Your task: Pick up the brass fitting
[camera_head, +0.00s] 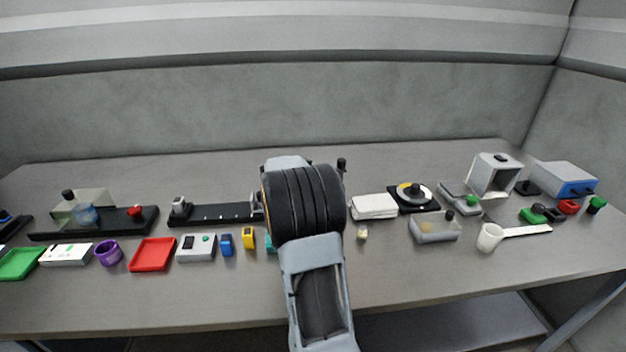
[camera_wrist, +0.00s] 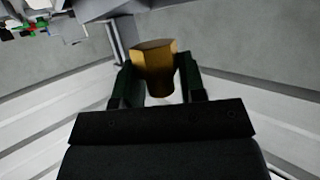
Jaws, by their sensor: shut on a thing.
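The brass fitting (camera_wrist: 154,66) shows in the wrist view as a gold-coloured piece with a flat-sided head and a narrower, rounder part below it. It sits between the two dark fingers of my gripper (camera_wrist: 158,82), which are shut on it. Behind it I see only walls, and the bench is off to the top left, so the fitting is clear of the bench top. In the head view my arm hides the gripper and the fitting.
A long grey bench (camera_head: 400,285) carries a red tray (camera_head: 152,254), a green tray (camera_head: 20,263), a purple ring (camera_head: 108,252), a white folded cloth (camera_head: 374,206), a white cup (camera_head: 490,237) and a blue-grey box (camera_head: 563,179). The bench's front strip is mostly free.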

